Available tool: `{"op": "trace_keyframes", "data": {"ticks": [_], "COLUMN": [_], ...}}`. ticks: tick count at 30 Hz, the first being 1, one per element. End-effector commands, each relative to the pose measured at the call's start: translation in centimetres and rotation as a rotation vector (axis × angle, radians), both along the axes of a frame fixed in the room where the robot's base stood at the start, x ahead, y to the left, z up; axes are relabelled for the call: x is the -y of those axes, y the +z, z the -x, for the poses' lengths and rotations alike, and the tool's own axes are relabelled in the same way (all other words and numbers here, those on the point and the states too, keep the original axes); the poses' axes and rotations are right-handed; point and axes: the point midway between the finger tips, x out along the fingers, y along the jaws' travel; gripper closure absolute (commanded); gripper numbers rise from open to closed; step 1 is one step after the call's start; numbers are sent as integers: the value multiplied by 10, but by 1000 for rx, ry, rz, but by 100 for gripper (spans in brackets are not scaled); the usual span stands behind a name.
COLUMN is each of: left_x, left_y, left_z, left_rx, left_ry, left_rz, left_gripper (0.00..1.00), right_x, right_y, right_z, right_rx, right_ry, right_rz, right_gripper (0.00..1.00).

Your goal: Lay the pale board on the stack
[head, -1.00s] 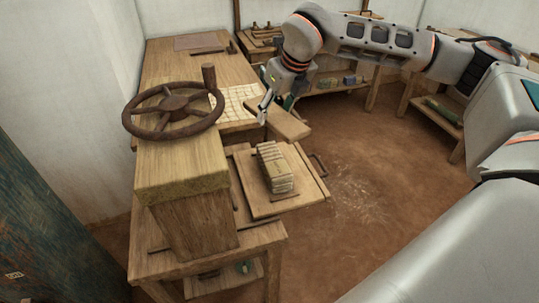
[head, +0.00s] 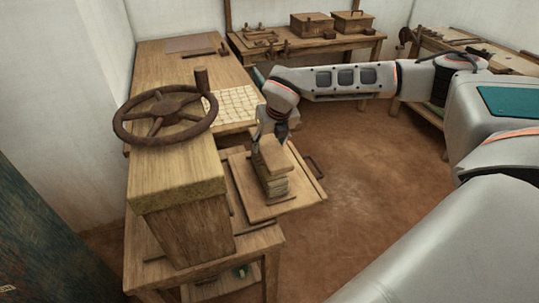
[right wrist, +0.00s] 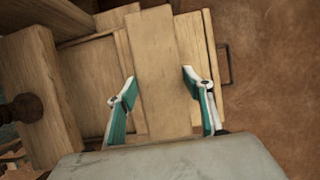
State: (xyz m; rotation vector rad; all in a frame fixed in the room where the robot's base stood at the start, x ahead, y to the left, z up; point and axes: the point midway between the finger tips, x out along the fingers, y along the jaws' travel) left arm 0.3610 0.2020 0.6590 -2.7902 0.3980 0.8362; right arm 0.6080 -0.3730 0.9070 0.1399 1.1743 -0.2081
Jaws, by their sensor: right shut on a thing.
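The pale board (head: 270,156) is in my right gripper (head: 271,132), held flat at the top of the stack (head: 273,187) in the head view. Whether it touches the stack I cannot tell. The stack stands on a flat wooden platform (head: 296,206). My left gripper is not in view.
A dark handwheel (head: 168,112) on a thick wooden post stands left of the stack. A bench (head: 165,65) with a pale grid sheet (head: 233,104) lies behind. A table with boxes (head: 312,25) is at the back.

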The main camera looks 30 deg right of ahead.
Motion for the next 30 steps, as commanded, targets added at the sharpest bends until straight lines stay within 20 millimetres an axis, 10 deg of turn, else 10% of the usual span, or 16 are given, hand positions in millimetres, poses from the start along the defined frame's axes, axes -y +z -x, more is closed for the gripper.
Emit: {"op": "trace_keyframes", "data": {"ticks": [24,25,26,30], "left_x": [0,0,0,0], "left_y": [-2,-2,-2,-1], "left_z": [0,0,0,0], "left_rx": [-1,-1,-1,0], "left_ry": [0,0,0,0], "left_rz": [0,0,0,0], "left_gripper": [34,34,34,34], "right_x": [0,0,0,0], "right_y": [-52,-53,-52,-52], "right_z": [-1,0,0,0], "right_rx": [2,1,1,1], "right_ry": [0,0,0,0], "right_rz": [0,0,0,0], "right_gripper": [75,47,39,32]}}
